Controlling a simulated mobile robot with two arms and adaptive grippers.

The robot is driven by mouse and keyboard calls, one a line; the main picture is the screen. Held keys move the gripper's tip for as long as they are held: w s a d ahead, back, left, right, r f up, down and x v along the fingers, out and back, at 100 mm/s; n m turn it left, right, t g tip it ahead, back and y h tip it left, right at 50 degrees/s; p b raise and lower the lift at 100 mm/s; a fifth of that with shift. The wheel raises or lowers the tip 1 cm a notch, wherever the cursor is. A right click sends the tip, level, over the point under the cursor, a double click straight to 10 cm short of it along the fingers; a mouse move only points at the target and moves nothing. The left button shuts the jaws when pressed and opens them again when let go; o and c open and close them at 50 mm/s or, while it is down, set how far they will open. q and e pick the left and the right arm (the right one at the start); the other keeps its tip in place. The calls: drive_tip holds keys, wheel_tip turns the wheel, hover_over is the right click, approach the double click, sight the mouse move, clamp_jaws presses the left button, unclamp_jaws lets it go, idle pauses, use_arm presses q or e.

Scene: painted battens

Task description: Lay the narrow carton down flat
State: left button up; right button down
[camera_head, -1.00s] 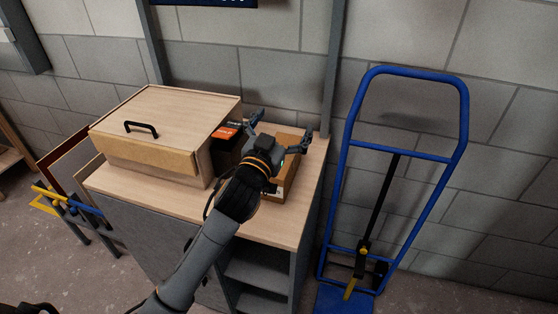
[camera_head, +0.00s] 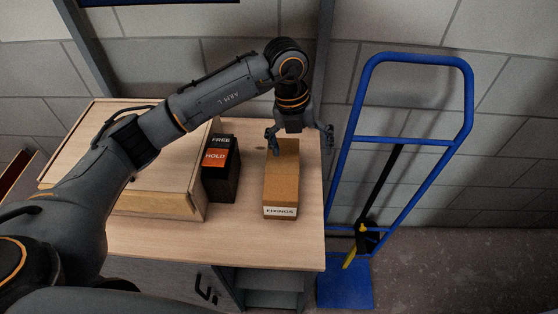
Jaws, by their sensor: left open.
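The narrow carton (camera_head: 281,180) is brown, with a white "FIXINGS" label at its near end. It is on the right part of the wooden cabinet top (camera_head: 250,240), its long side running away from me. From this steep angle I cannot tell for sure whether it stands or lies. My left gripper (camera_head: 299,138) points down at the carton's far end, fingers spread, one to its left and one to its right. It is open and empty; its fingers hide part of the far end, and I cannot tell whether they touch it. My right gripper is out of view.
A black box (camera_head: 221,185) with "FREE" and an orange "HOLD" label stands just left of the carton. A wooden case (camera_head: 160,205) is further left, partly behind my arm. A blue hand truck (camera_head: 468,100) stands right of the cabinet. The near cabinet top is clear.

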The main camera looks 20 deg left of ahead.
use_arm(q)
drive_tip(key=y, duration=0.2)
hover_over(283, 164)
drive_tip(key=shift+w+a+r+n, duration=0.1)
drive_tip(key=shift+w+r+n, duration=0.1)
drive_tip(key=shift+n, duration=0.1)
drive_tip(key=f+p, duration=0.1)
drive_tip(key=f, duration=0.3)
drive_tip(key=f+p, duration=0.1)
drive_tip(key=f, duration=0.2)
drive_tip(key=shift+s+f, duration=0.2)
drive_tip(key=shift+f, duration=0.2)
drive_tip(key=f+p, duration=0.2)
drive_tip(key=f, duration=0.1)
drive_tip(key=s+f+p, duration=0.1)
drive_tip(key=f, duration=0.1)
drive_tip(key=shift+f, duration=0.1)
drive_tip(key=shift+w+f, duration=0.1)
drive_tip(key=shift+f, duration=0.2)
drive_tip(key=c, duration=1.7)
drive_tip(key=shift+r, duration=0.1)
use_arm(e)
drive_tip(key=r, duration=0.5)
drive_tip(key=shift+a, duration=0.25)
